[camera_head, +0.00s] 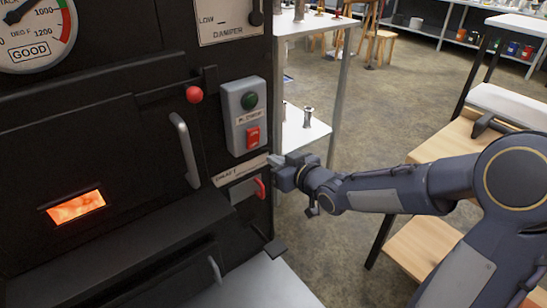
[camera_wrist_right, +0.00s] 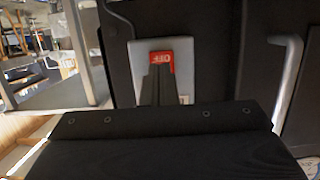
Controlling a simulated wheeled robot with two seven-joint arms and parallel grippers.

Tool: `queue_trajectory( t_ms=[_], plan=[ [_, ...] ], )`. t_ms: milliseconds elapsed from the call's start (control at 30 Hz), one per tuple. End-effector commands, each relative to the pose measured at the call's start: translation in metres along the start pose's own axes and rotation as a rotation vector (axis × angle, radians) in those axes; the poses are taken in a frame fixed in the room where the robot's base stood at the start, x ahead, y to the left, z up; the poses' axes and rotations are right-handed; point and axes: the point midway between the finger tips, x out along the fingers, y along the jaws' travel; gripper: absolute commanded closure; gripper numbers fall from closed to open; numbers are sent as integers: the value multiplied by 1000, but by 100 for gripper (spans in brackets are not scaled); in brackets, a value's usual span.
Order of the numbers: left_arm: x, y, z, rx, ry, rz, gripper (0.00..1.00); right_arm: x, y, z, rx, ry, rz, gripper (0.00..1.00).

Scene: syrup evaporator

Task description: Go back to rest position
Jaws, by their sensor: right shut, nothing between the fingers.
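My right gripper (camera_head: 277,164) is at the right edge of the black evaporator front, just below and right of a grey switch box (camera_head: 236,118). The box has a green round button (camera_head: 249,101) above a red switch (camera_head: 252,138). In the right wrist view the gripper's dark fingers (camera_wrist_right: 158,82) are together with nothing between them. They overlap the lower part of the red switch, marked OFF (camera_wrist_right: 162,57); I cannot tell whether they touch it. My right arm (camera_head: 400,190) reaches in from the right. My left gripper is not in view.
The evaporator carries a DRAFT plate with a red lever (camera_head: 260,187), a curved door handle (camera_head: 186,150), a red knob (camera_head: 194,94) and a glowing window (camera_head: 76,208). A white shelf (camera_head: 303,130) stands behind the gripper. A wooden bench (camera_head: 440,140) is at right. Open floor lies between.

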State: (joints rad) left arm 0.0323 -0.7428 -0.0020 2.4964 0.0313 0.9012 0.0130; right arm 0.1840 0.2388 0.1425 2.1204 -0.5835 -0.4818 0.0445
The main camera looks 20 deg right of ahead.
Motion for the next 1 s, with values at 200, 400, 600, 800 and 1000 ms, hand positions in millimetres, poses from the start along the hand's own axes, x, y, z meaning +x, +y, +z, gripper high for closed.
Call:
queue_trajectory(
  t_ms=[200, 400, 600, 800, 1000],
  plan=[
    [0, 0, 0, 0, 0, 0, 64, 0, 0, 0, 0, 0, 0, 100],
    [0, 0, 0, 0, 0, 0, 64, -16, 6, 0, 11, -51, 39, 100],
    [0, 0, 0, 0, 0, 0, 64, -102, 14, 20, 134, -290, 174, 100],
    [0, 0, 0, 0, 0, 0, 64, -190, -14, 59, 326, -519, 203, 100],
    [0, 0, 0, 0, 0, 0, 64, -245, -54, 88, 467, -659, 150, 100]
  ],
)
